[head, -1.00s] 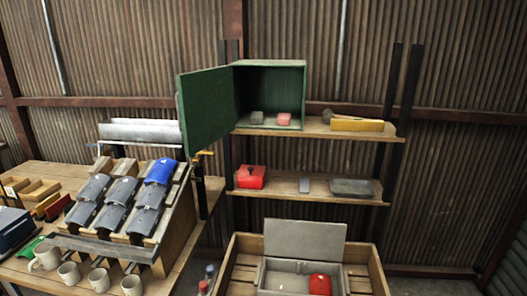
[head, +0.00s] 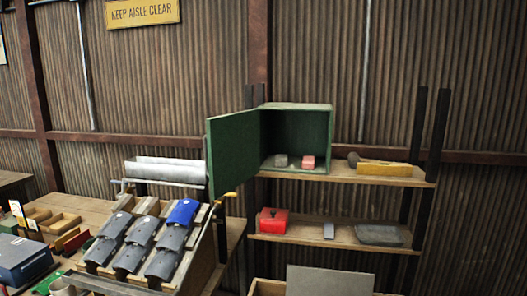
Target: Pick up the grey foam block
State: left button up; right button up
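Several grey block-like things are in the head view, and I cannot tell for certain which is the foam block. A small dark grey block (head: 281,160) lies inside the open green cabinet (head: 297,107), left of a pink-red block (head: 308,162). On the lower shelf a small blue-grey block (head: 329,230) stands between a red box (head: 273,221) and a flat, wide grey slab (head: 380,234). Neither of my grippers is in view.
The cabinet's green door (head: 236,150) stands open to the left. A mallet and yellow block (head: 384,169) lie on the upper shelf (head: 345,174). A rack of grey curved tiles (head: 143,234) and one blue tile (head: 183,213) fills the bench at left.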

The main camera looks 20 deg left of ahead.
aim_at(281, 160)
jog(key=j+z, duration=0.2)
jog(key=j, duration=0.55)
jog(key=j+z, duration=0.25)
jog(key=j, duration=0.45)
jog(key=k+j+z, duration=0.2)
jog(key=j, duration=1.15)
jog(key=k+j, duration=0.15)
jog(key=j, duration=0.5)
jog(key=i+l+u, duration=0.25)
jog(key=l, duration=0.55)
jog(key=l+u, duration=0.2)
jog(key=l, duration=0.6)
